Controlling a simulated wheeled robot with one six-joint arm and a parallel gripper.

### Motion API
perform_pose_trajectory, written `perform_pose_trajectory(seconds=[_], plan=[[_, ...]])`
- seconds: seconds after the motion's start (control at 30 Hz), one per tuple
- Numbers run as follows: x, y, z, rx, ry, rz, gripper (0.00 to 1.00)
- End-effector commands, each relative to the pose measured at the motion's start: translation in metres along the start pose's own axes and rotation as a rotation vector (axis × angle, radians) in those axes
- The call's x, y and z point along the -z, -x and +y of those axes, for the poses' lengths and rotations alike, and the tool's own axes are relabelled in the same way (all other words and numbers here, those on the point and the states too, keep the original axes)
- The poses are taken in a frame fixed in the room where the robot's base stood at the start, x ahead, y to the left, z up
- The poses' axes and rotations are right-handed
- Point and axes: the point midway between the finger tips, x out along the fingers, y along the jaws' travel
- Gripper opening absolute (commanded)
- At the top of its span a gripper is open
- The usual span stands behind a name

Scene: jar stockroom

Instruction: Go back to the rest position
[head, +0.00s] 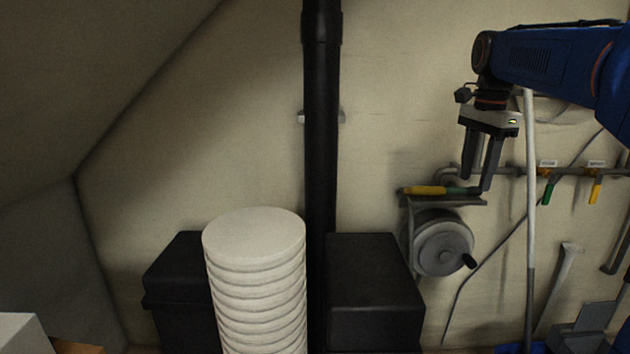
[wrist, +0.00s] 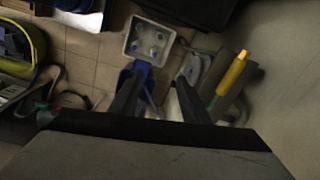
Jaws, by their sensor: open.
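My gripper (head: 476,182) hangs fingers-down from my blue arm at the upper right of the head view. It is open, its two dark fingers apart, with nothing seen held between them. In the wrist view the fingers of my gripper (wrist: 160,78) point down over the floor, with blue and pale things far below. In the head view the fingertips appear close to a yellow-handled tool (head: 425,190) on a wall bracket; I cannot tell the depth between them. It also shows in the wrist view (wrist: 232,72), to the right of the fingers and apart from them.
A stack of white round lids (head: 254,238) stands before two black boxes (head: 375,270). A black pipe (head: 321,120) runs up the wall. A grey reel (head: 442,246) sits under the bracket. A pale square tray (wrist: 129,50) with small items lies below. Open wall lies left of my gripper.

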Motion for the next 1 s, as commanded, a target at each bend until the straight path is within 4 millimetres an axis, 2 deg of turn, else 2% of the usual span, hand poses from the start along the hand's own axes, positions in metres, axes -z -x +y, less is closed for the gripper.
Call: perform_pose_trajectory(seconds=[0.27, 0.47, 0.77, 1.0], plan=[[-0.033, -0.024, 0.051, 0.059, 0.242, 0.027, 0.42], [-0.060, -0.056, 0.099, 0.111, 0.481, 0.064, 0.42], [-0.097, -0.119, 0.172, 0.180, 0.834, 0.139, 0.42], [-0.121, -0.180, 0.228, 0.223, 1.110, 0.216, 0.42]])
